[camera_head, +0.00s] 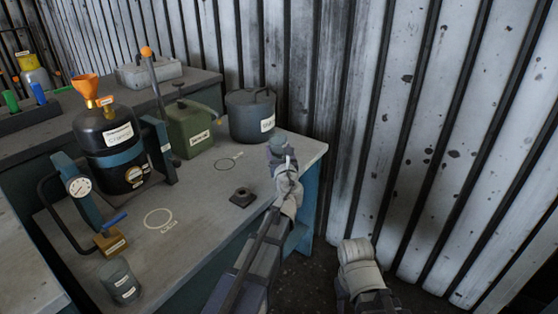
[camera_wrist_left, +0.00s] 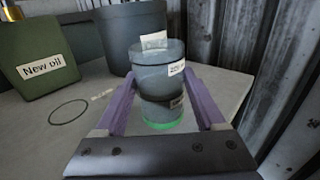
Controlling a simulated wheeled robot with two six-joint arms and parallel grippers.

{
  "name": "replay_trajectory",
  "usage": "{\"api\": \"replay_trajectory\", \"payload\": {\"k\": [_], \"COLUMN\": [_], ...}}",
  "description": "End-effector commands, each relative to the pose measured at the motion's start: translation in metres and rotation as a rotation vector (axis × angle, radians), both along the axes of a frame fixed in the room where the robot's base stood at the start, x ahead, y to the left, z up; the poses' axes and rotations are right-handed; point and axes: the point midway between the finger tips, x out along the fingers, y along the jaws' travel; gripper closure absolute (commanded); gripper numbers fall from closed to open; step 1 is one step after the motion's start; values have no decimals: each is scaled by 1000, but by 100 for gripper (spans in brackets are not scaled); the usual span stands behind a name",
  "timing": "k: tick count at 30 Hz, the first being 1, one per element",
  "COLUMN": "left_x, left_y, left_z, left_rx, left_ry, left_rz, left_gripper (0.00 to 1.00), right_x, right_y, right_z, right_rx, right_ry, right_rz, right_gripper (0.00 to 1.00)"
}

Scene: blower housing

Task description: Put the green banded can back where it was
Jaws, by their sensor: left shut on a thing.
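My left gripper (camera_head: 284,162) is shut on the green banded can (camera_head: 277,146), near the right end of the bench. In the left wrist view the can (camera_wrist_left: 158,80) stands upright between the two purple fingers of the gripper (camera_wrist_left: 165,105). It is grey, with a bright green band at its bottom and pale labels, partly hidden. Two circles are drawn on the bench top: one (camera_head: 228,162) by the green oil can, also in the left wrist view (camera_wrist_left: 68,112), and one (camera_head: 158,218) nearer the front. Both are empty.
A green "New oil" can (camera_head: 190,132) and a dark pot (camera_head: 250,115) stand behind. A black blower housing (camera_head: 112,150), a gauge (camera_head: 79,186) and another grey can (camera_head: 119,280) are on the left. A small dark block (camera_head: 242,197) lies near the front edge.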

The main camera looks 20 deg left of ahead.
Motion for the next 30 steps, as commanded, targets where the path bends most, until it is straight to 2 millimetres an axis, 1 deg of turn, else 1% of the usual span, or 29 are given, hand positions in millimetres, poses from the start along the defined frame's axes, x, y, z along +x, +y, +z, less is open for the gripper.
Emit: {"api": "replay_trajectory", "payload": {"k": [1,2,10,15,16,21,23,30], "left_x": [0,0,0,0,0,0,0,0], "left_y": [0,0,0,0,0,0,0,0], "left_z": [-12,-14,-12,-17,-15,-15,-15,-14], "left_rx": [0,0,0,0,0,0,0,0], "left_ry": [0,0,0,0,0,0,0,0], "left_rz": [0,0,0,0,0,0,0,0], "left_gripper": [93,93,93,93,25,6,0,0], "right_x": [0,0,0,0,0,0,0,0], "right_y": [0,0,0,0,0,0,0,0], "right_z": [-12,-14,-12,-17,-15,-15,-15,-14], "right_rx": [-1,-1,-1,-1,-1,-1,-1,-1], "right_ry": [0,0,-1,-1,-1,-1,-1,-1], "right_rz": [1,1,1,2,2,2,2,2], "right_gripper": [50,50,50,50,50,50,50,50]}}
